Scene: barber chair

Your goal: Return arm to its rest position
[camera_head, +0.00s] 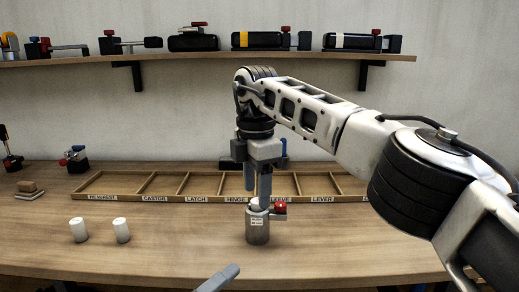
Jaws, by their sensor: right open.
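My right arm (310,108) reaches in from the right and bends down over the table. Its right gripper (257,192) points down, open, with two grey fingers a little apart. The fingers are just above or at the top of a grey metal cylinder (257,231) with a small white label; I cannot tell if they touch it. A part with a red knob (280,207) shows beside the cylinder's top. A grey finger-like tip (218,279) shows at the bottom edge, probably of my left gripper; the rest of it is out of frame.
A shallow wooden tray (125,197) with labelled compartments lies behind the cylinder. Two white cylinders (78,230) stand at left, near a small stacked block (29,189). Red-and-black devices line the wall shelf (190,57). The table's front left is mostly clear.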

